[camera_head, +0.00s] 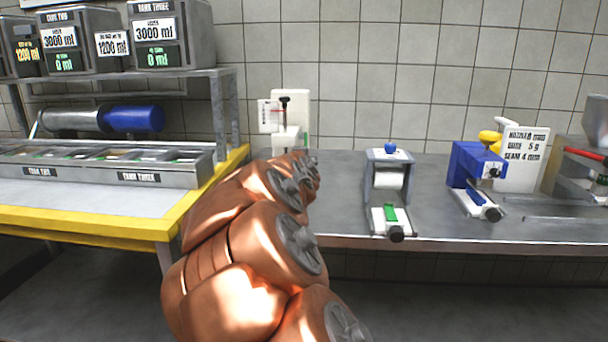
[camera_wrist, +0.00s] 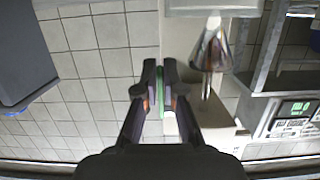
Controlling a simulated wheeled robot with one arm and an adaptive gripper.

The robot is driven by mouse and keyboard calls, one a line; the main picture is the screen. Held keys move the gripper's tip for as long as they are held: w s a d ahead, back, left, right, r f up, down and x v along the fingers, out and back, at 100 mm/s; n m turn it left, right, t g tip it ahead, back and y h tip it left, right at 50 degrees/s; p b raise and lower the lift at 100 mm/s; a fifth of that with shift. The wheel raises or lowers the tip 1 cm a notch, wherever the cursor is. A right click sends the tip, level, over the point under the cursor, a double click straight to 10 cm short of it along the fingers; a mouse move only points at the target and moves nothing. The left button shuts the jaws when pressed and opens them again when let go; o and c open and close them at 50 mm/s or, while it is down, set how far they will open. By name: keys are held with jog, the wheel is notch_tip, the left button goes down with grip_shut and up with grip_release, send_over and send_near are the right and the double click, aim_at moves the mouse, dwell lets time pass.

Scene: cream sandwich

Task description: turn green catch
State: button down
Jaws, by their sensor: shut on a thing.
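In the wrist view my gripper (camera_wrist: 160,78) is shut, with a thin green piece, the green catch (camera_wrist: 161,90), between its two fingers. The wrist view does not show how far the catch is turned. In the head view my copper-coloured arm reaches toward the white dispenser (camera_head: 290,105) against the tiled wall. The arm hides my gripper there. A narrow green strip shows at the dispenser's right edge. In the wrist view a shiny metal cone (camera_wrist: 210,50) hangs just right of the fingers.
Right of my arm, a grey roll stand (camera_head: 376,160) with a green block, a blue clamp-like device (camera_head: 468,165) and a white sign (camera_head: 522,158) stand on the steel counter (camera_head: 440,215). At left are a yellow-edged table (camera_head: 120,228) and a shelf with grey tanks (camera_head: 172,35).

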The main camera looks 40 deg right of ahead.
jog(key=shift+w+b, duration=0.15)
jog(key=shift+b, duration=0.15)
dwell(0.4)
jog(key=c, duration=1.3)
grip_release()
jog(key=shift+d+f, duration=0.1)
jog(key=v, duration=1.2)
jog(key=shift+f, duration=0.2)
